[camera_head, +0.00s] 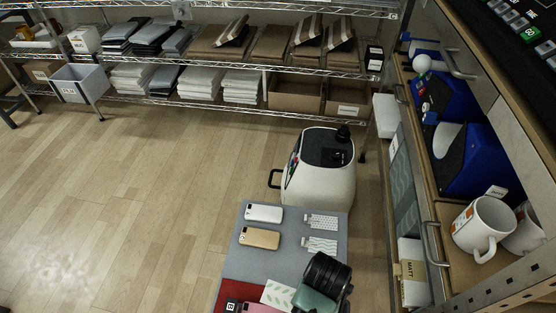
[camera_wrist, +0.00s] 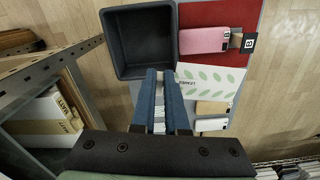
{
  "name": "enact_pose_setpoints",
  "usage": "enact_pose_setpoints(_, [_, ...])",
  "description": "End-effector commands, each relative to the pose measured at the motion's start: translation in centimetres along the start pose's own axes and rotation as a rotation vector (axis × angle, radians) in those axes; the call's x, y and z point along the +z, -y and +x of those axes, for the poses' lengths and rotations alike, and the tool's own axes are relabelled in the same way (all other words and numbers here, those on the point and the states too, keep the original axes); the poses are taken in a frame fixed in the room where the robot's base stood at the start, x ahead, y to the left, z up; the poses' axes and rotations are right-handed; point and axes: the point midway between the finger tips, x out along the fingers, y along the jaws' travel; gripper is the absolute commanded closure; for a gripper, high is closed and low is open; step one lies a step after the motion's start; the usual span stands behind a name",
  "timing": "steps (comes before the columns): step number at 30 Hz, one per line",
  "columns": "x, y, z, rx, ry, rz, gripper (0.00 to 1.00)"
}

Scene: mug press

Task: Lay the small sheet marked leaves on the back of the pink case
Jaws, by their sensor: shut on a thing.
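The small sheet marked leaves (camera_wrist: 212,80) is white with green leaf shapes. In the wrist view its left edge meets the tips of my gripper (camera_wrist: 161,72), which is shut on it. The sheet slants over the border of the red and grey areas. The pink case (camera_wrist: 203,41) lies back up on the red area, just above the sheet in that picture, with no overlap there. In the head view the sheet (camera_head: 277,294) is left of my gripper, and the pink case (camera_head: 262,308) is cut off at the bottom edge. My fingertips are hidden there.
A dark open tray (camera_wrist: 138,42) stands left of the pink case in the wrist view. A white case (camera_head: 264,213), a tan case (camera_head: 259,238) and two patterned sheets (camera_head: 321,221) (camera_head: 320,244) lie on the grey mat (camera_head: 285,265). A white machine (camera_head: 320,180) stands behind.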

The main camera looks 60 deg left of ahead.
Motion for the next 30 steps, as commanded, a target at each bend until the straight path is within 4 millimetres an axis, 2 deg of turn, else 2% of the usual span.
enact_pose_setpoints(1, [0.3,1.2,3.1,0.0,0.002,-0.039,1.0])
enact_pose_setpoints(3, [0.6,2.6,5.0,0.0,0.002,-0.084,1.0])
enact_pose_setpoints(6, [0.9,4.3,6.9,0.0,0.001,-0.134,1.0])
enact_pose_setpoints(10, [1.2,5.5,8.2,0.001,-0.001,-0.171,1.0])
enact_pose_setpoints(13, [1.4,6.0,9.3,0.001,0.001,-0.184,1.0])
enact_pose_setpoints(21, [1.4,6.0,14.0,0.001,0.0,-0.185,1.0])
enact_pose_setpoints(26, [1.4,6.0,15.0,0.001,0.0,-0.184,1.0])
enact_pose_setpoints(30, [1.4,5.9,16.9,0.001,0.001,-0.183,1.0])
